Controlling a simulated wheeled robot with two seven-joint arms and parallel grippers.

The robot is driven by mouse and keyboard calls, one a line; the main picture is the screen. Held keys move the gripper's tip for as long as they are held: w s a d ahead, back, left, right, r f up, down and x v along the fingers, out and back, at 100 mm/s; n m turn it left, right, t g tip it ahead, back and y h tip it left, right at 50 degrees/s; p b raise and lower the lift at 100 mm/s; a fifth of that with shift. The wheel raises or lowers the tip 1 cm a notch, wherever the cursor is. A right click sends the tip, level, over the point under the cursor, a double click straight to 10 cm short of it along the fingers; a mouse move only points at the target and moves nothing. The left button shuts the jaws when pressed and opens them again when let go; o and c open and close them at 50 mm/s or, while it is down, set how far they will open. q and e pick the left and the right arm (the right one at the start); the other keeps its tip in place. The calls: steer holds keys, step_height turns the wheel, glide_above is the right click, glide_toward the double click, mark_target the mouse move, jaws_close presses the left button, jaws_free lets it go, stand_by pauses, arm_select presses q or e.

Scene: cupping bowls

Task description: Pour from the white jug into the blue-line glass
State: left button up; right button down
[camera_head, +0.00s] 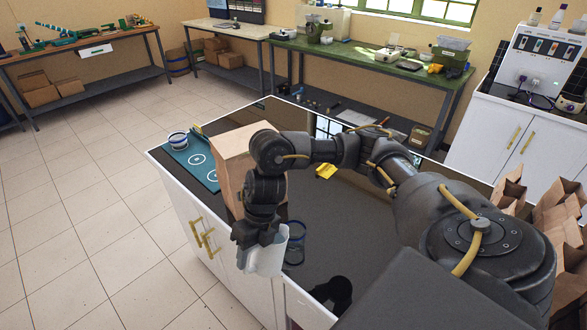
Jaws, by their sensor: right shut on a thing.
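The white jug (266,258) is in my right gripper (262,236), whose arm reaches in from the right. The gripper is shut on the jug from above and hides its upper part. The jug looks roughly upright, in front of the counter's near-left edge in the picture. A clear glass with blue lines (295,255) stands on the dark counter just right of the jug and is partly hidden by it. I cannot tell whether they touch. Another small vessel with a blue band (178,140) stands on the teal mat. My left gripper is not in view.
A tall brown box (232,165) stands on the counter behind my right gripper. The teal mat (207,177) with white circles lies to its left. A small yellow item (326,171) lies farther back. The dark counter (340,215) is bare right of the glass.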

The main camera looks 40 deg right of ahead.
steer(key=shift+d+y+b, duration=0.25)
steer(key=shift+y+b, duration=0.05)
steer(key=shift+b, duration=0.05)
steer(key=shift+w+d+r+y+b, duration=0.1)
steer(key=shift+d+r+y+b, duration=0.25)
steer(key=shift+r, duration=0.4)
steer(key=shift+s+d+r+y+b, duration=0.1)
steer(key=shift+d+r+y+b, duration=0.1)
steer(key=shift+d+r+y, duration=0.35)
steer(key=shift+w+d+r+y+b, duration=0.1)
steer(key=shift+d+r+y+b, duration=0.15)
steer(key=shift+r, duration=0.65)
steer(key=shift+r, duration=0.15)
steer(key=shift+d+r, duration=0.25)
steer(key=shift+r, duration=0.1)
steer(key=shift+d+r+y+b, duration=0.35)
steer(key=shift+r+y+b, duration=0.1)
steer(key=shift+r, duration=0.1)
steer(key=shift+d+y+b, duration=0.25)
steer(key=shift+y+b, duration=0.05)
steer(key=shift+b, duration=0.3)
